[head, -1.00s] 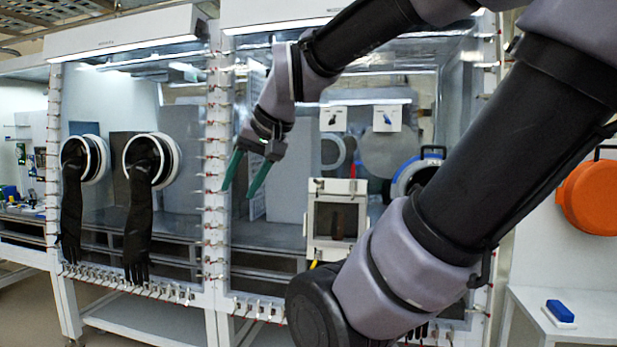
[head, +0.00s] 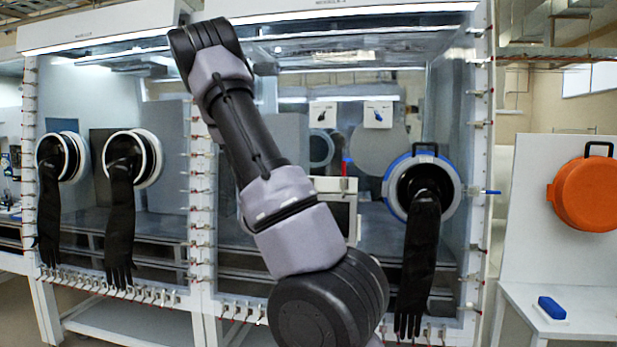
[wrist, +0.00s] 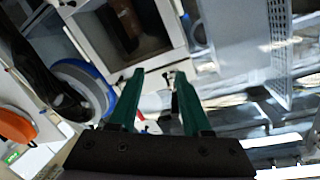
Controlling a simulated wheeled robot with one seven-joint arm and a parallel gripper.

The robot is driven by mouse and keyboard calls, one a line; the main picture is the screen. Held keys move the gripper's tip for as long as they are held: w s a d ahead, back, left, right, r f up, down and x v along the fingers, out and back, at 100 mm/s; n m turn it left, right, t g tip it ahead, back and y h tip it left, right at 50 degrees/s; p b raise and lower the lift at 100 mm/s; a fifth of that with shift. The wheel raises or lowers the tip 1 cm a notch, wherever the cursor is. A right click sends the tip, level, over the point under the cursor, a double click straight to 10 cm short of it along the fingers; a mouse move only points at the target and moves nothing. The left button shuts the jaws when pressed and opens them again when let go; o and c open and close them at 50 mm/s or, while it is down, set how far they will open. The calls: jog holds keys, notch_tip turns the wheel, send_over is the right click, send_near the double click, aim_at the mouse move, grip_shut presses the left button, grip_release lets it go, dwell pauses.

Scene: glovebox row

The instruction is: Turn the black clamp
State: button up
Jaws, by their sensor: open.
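My gripper (wrist: 160,72) shows in the wrist view, with its two green fingers apart and nothing clearly held between them. In the head view the gripper is out of sight; only my arm shows, raised in front of the glovebox. A small card (head: 322,113) on the glovebox shows a black clamp-like shape, and a second card (head: 378,113) shows a blue one. I cannot clearly make out the black clamp itself. Small dark fittings lie beyond the fingers in the wrist view, too blurred to name.
A blue-rimmed port (head: 457,196) with a hanging black glove (head: 419,262) is on the right. A framed window box (head: 352,222) is partly behind my arm. An orange round lid (head: 586,194) hangs on the right panel. A blue block (head: 551,307) lies on the white side table (head: 598,310).

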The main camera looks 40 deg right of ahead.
jog(key=w+d+r+n+t+h, duration=0.1)
jog(key=d+r, duration=0.2)
jog(key=w+d+r+n+t+h, duration=0.1)
jog(key=w+d+r+h, duration=0.1)
jog(key=d+r, duration=0.1)
jog(key=w+d+r+n+t+h, duration=0.1)
jog(key=w+d+r, duration=0.1)
jog(key=d+r, duration=0.1)
jog(key=shift+n+t+h, duration=0.3)
jog(key=shift+h, duration=0.1)
jog(key=shift+c, duration=0.2)
grip_shut()
dwell(1.3)
